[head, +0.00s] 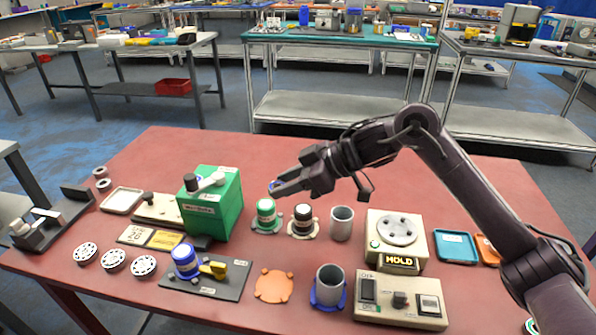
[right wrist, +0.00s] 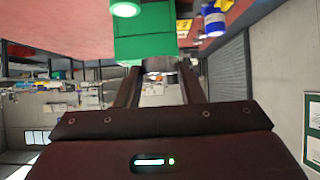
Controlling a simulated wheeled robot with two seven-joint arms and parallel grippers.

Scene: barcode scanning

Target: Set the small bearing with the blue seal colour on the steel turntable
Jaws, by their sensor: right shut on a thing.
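My right gripper (head: 276,188) comes in from the right and is shut on a small ring-like thing with a blue part, the blue-sealed bearing (head: 271,184). It is held in the air above the table, close to the green box and the green-and-white pot. In the right wrist view the fingertips (right wrist: 157,72) close on it, and only a little of it shows. My left gripper is not in view.
A green box (head: 211,205) with a lever stands left of the gripper. A control box (head: 401,300) is in front.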

